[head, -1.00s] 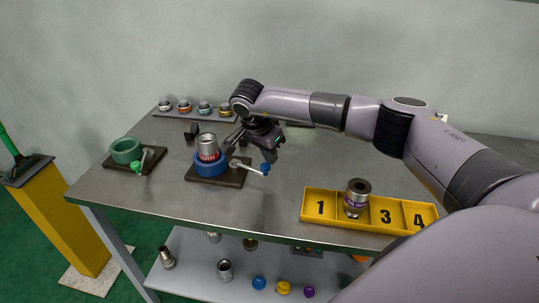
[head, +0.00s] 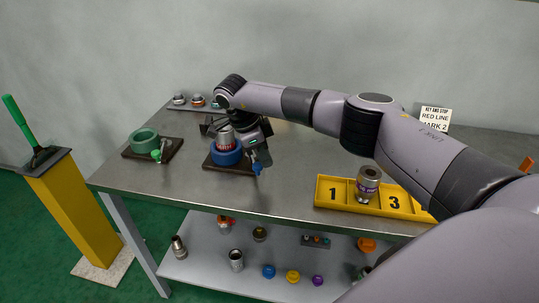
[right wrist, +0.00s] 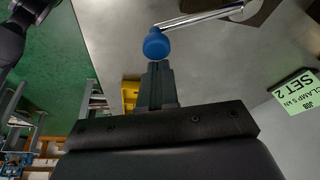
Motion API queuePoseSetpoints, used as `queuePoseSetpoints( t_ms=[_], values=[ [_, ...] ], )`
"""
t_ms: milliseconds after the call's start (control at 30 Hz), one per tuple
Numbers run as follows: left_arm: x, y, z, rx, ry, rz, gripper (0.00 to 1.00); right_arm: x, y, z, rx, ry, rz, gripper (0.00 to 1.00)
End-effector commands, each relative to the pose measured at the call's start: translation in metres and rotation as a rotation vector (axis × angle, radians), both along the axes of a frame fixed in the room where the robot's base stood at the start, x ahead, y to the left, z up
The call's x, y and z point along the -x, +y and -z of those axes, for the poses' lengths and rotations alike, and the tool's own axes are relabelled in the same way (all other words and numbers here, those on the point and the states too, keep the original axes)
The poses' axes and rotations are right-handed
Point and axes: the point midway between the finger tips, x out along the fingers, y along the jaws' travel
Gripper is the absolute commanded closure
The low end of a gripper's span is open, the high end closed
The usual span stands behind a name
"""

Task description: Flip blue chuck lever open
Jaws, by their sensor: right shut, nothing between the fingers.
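In the head view my right gripper (head: 263,154) partly hides the lever. My left gripper is not in view.
A green chuck (head: 144,141) with its own lever stands to the left. A yellow numbered tray (head: 325,190) holding a metal part (head: 368,184) is at the right. A row of small fittings (head: 198,100) lies at the back. The table front between them is clear.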

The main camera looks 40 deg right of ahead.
Motion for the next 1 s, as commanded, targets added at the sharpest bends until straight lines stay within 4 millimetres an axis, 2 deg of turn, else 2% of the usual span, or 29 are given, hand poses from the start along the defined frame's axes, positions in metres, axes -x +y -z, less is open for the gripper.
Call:
queuePoseSetpoints(
  t_ms=[333, 1000],
  values=[
    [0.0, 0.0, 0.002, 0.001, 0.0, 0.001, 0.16, -0.004, 0.014, 0.0, 0.001, -0.001, -0.005, 1.0],
    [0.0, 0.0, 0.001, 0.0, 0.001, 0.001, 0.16, -0.005, 0.021, -0.001, -0.009, -0.004, -0.012, 1.0]
  ],
)
